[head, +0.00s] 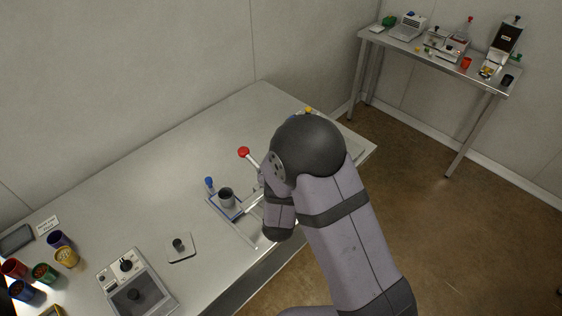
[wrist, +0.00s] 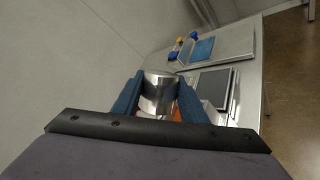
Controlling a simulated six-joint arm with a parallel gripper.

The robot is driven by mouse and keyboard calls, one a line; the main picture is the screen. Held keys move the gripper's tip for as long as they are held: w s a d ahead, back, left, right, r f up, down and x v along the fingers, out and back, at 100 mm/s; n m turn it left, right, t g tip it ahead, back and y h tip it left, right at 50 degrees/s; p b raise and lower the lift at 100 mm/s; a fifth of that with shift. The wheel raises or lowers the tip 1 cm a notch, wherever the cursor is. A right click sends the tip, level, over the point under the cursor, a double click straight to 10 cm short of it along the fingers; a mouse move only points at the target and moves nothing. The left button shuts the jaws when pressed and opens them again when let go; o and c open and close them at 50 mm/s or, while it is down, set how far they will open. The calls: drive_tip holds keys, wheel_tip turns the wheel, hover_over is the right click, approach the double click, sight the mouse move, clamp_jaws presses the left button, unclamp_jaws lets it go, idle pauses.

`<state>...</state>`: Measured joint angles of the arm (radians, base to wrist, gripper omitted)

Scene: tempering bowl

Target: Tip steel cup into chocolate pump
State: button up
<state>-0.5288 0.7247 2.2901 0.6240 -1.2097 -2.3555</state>
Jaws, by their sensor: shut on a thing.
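In the wrist view my gripper (wrist: 160,98) is shut on a shiny steel cup (wrist: 157,92), with a blue finger on each side of it. The cup's rim faces away from the camera; its contents cannot be made out. Something orange shows low beside the cup. In the head view my own arm hides the gripper and this cup. A red-knobbed lever (head: 244,153) stands at the arm's left edge; its base is partly hidden, and I cannot tell whether it belongs to the chocolate pump.
A dark cup (head: 227,195) stands on a blue-edged plate beside a blue knob (head: 209,182). The table's back middle (head: 190,140) is clear. A side table (head: 440,62) stands apart.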

drive_tip(key=w+d+r+m+g+b, duration=0.1)
drive_tip(key=w+d+r+m+b, duration=0.2)
drive_tip(key=d+r+b, duration=0.35)
drive_tip(key=s+a+f, duration=0.1)
drive_tip(key=a+f, duration=0.1)
drive_tip(key=s+a+f+y, duration=0.1)
drive_tip(key=a+f, duration=0.1)
drive_tip(key=a+f+y, duration=0.1)
drive_tip(key=f, duration=0.1)
drive_tip(key=shift+s+a+f+n+g+b, duration=0.3)
drive_tip(key=shift+s+a+f+g+b, duration=0.05)
drive_tip(key=shift+s+a+g+b, duration=0.05)
drive_tip(key=shift+s+a+f, duration=0.1)
drive_tip(key=shift+f, duration=0.1)
drive_tip(key=shift+r+m, duration=0.1)
drive_tip(key=shift+m, duration=0.3)
drive_tip(key=shift+b, duration=0.45)
